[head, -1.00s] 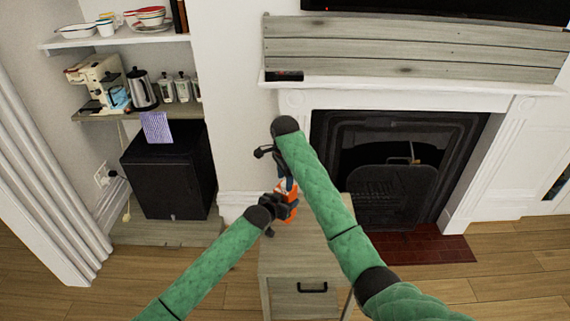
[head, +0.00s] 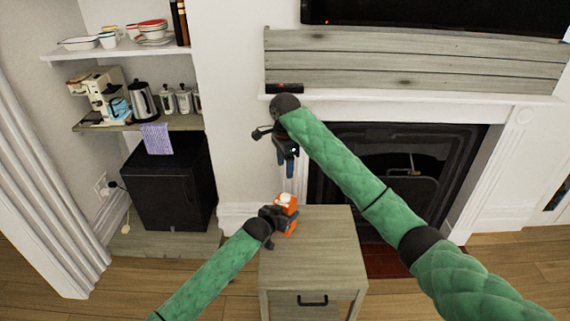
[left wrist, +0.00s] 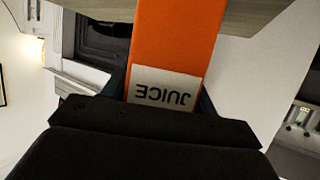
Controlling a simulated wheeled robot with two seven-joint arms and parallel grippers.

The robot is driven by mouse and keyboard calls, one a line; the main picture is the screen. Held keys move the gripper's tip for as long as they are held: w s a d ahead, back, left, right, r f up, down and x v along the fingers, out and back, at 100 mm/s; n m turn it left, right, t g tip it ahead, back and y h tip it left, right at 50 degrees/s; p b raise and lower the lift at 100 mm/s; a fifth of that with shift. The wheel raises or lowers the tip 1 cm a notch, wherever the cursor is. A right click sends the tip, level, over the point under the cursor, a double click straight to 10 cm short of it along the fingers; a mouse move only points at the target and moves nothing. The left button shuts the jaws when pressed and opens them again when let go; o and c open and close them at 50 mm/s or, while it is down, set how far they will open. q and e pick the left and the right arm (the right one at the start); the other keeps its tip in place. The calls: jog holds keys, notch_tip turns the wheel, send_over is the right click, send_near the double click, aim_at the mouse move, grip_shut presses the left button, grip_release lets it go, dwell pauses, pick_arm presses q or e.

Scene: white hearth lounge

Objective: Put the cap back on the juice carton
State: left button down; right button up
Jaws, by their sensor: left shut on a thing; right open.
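The orange juice carton (head: 290,210) stands at the back left corner of the small wooden side table (head: 330,245). My left gripper (head: 281,219) is shut on the carton from the left side. In the left wrist view the carton (left wrist: 175,40) runs between the fingers, with an upside-down JUICE label. A small white piece (head: 286,198) shows on the carton's top; it looks like the cap, but I cannot tell how it is seated. My right gripper (head: 286,170) is open and empty above the carton, blue fingers pointing down, clear of it.
A fireplace with a white mantel (head: 420,108) stands behind and right of the table. A black mini fridge (head: 170,185) and shelves with a kettle (head: 142,100) and bowls are at the left. The tabletop's right part is bare.

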pick_arm(q)
jog(key=shift+c, duration=1.8)
grip_release()
jog(key=b+v, duration=0.2)
jog(key=v, duration=0.5)
jog(key=shift+s+a, duration=0.2)
jog(key=shift+s, duration=0.1)
